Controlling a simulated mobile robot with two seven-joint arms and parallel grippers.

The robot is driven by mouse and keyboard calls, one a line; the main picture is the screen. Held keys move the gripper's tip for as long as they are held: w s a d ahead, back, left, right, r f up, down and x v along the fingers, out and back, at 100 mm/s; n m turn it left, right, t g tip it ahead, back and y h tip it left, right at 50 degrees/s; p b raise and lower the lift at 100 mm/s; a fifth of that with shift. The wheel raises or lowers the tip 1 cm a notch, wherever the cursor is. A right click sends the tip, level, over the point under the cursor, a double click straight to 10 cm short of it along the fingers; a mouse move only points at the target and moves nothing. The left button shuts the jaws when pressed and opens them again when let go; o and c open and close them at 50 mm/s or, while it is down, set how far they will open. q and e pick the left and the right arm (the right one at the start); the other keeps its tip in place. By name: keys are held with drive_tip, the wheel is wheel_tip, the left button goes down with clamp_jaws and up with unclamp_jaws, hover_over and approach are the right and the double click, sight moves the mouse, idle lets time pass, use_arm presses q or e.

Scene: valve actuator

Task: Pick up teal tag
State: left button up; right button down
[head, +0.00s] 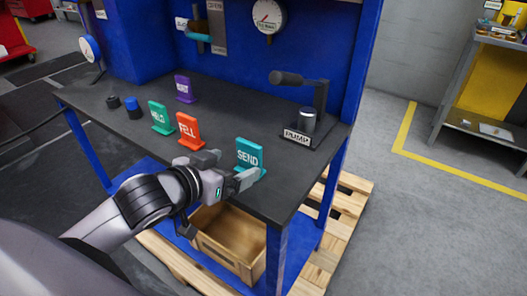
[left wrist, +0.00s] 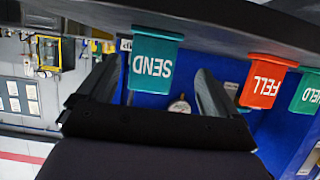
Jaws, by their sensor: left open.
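The teal tag (head: 249,155), lettered SEND, stands upright near the front edge of the dark bench top. My left gripper (head: 234,168) is at the bench's front edge, just left of and in front of this tag, with its jaws apart. In the left wrist view the teal tag (left wrist: 155,65) appears upside down between the two open fingers, with a gap to each side. I cannot tell how deep it sits between them. My right gripper is not in view.
An orange tag (head: 189,131), a green tag (head: 160,118) and a purple tag (head: 184,89) stand to the left. A pump with a lever (head: 306,122) stands to the right. A wooden crate (head: 228,240) sits below. The bench top between tag and back panel is clear.

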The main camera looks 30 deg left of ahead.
sight(248, 160)
use_arm(q)
drive_tip(key=shift+w+d+f, duration=0.1)
drive_tip(key=shift+w, duration=0.85)
drive_tip(key=shift+d+x, duration=0.2)
drive_tip(key=shift+x, duration=1.25)
drive_tip(key=shift+d+x, duration=0.25)
drive_tip(key=shift+x, duration=1.15)
drive_tip(key=c, duration=1)
